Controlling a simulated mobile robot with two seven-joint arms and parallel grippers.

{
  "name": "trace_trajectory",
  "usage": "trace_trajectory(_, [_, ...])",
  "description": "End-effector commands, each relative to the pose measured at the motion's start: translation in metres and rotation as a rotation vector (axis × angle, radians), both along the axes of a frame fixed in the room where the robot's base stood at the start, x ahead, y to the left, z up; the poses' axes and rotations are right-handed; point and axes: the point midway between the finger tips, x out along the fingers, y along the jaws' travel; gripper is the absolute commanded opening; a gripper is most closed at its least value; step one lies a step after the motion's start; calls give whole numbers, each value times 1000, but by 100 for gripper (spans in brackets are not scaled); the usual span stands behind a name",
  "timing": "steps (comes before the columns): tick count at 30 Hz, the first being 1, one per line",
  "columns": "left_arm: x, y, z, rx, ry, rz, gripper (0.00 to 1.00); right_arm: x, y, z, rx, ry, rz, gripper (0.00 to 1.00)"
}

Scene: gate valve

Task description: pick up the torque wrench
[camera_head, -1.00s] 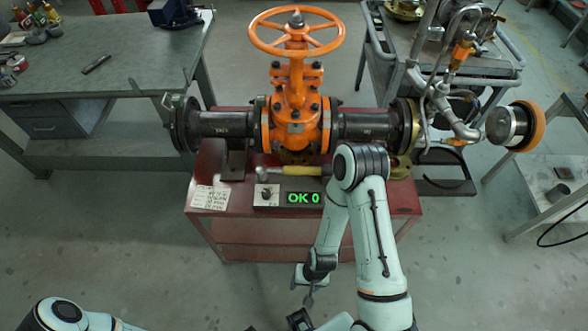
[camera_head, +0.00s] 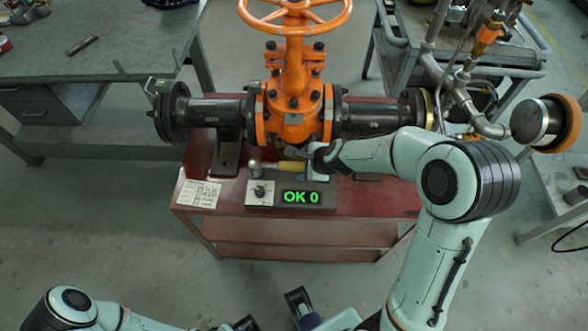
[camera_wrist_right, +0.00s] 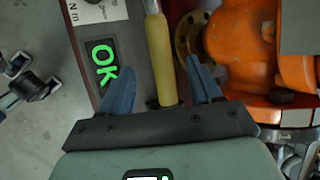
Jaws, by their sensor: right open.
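A tool with a yellow handle (camera_head: 292,167), which I take to be the torque wrench, lies on the red bench top behind the green display. Its metal end points left in the head view. In the right wrist view the yellow handle (camera_wrist_right: 160,58) runs between the two blue fingers of my right gripper (camera_wrist_right: 160,88). They are open, with a gap on each side of the handle. In the head view the right gripper (camera_head: 308,158) is at the handle's right end, partly hidden by its own wrist. My left gripper (camera_head: 300,303) shows only in part at the bottom edge.
The orange gate valve (camera_head: 293,95) with its black flanged pipes stands just behind the tool. A paper label (camera_head: 198,194) lies left on the red bench (camera_head: 350,205). A grey table (camera_head: 110,55) stands left.

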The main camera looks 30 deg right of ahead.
Motion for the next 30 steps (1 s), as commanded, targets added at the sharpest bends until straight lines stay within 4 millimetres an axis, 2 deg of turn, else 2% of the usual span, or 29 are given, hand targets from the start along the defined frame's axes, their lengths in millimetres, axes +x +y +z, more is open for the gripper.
trace_trajectory(1, [0, 0, -7, 0, -3, 0, 43, 5, 1, -12, -1, 3, 0, 63])
trace_trajectory(10, [6, 0, -15, 4, -26, 5, 43, 20, 4, -30, -2, 0, 2, 63])
trace_trajectory(18, [11, 0, -28, 7, -46, 9, 43, 41, 9, -62, -3, 1, 2, 63])
trace_trajectory(27, [13, 0, -28, 7, -50, 10, 43, 46, 10, -65, -3, -1, 2, 63])
trace_trajectory(28, [13, 0, -28, 7, -50, 10, 43, 45, 10, -65, -3, -1, 2, 60])
trace_trajectory(30, [13, 0, -28, 7, -50, 10, 43, 45, 10, -65, -3, -1, 2, 37])
